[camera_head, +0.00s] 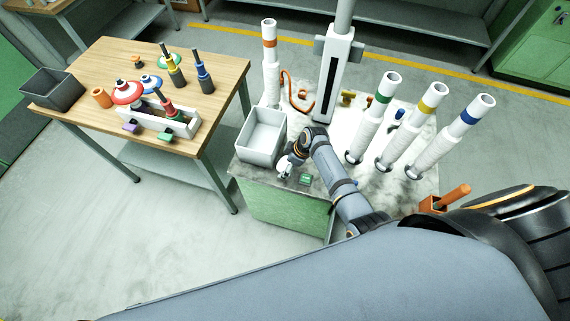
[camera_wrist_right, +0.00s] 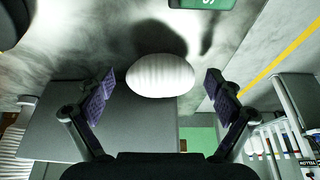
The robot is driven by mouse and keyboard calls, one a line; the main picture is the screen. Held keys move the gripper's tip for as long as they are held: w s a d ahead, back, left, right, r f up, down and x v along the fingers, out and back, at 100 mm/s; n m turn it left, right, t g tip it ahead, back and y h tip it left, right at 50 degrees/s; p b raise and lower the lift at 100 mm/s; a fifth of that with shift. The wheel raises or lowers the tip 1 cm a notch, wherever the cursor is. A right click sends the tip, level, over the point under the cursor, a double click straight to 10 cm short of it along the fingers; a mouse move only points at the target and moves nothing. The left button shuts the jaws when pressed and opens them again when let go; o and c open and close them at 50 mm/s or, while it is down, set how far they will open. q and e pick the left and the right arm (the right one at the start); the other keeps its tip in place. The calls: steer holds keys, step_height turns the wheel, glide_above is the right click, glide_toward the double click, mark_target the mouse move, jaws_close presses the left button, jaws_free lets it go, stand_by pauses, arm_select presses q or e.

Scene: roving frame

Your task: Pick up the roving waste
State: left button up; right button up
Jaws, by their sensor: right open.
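The roving waste (camera_wrist_right: 160,75) is a white, ribbed oval in the right wrist view, lying on the marble-look top. My right gripper (camera_wrist_right: 162,92) is open, with one purple-padded finger on each side of the waste and a gap to both. Nothing is held. In the head view my right gripper (camera_head: 285,170) is low over the front of the green cabinet's top, right beside the light grey bin (camera_head: 262,137). The waste is hard to tell from the gripper there. My left gripper is not in view.
A green block (camera_head: 305,179) lies just right of the gripper. Tall white bobbins with green (camera_head: 384,98), yellow (camera_head: 427,103) and blue (camera_head: 470,117) bands stand to the right. A wooden table (camera_head: 215,75) with spools and a dark bin (camera_head: 52,90) is at left.

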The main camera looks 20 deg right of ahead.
mark_target(284, 161)
steer(key=shift+s, duration=0.1)
steer(key=c, duration=1)
steer(key=shift+r, duration=0.1)
steer(key=shift+c, duration=0.2)
steer(key=shift+r, duration=0.25)
step_height(284, 161, up, 2)
steer(key=shift+r, duration=0.25)
steer(key=s+d+r+b, duration=0.2)
steer(key=s+d+r, duration=0.3)
steer(key=s+r, duration=0.5)
steer(key=shift+s, duration=1.55)
steer(key=shift+a, duration=0.1)
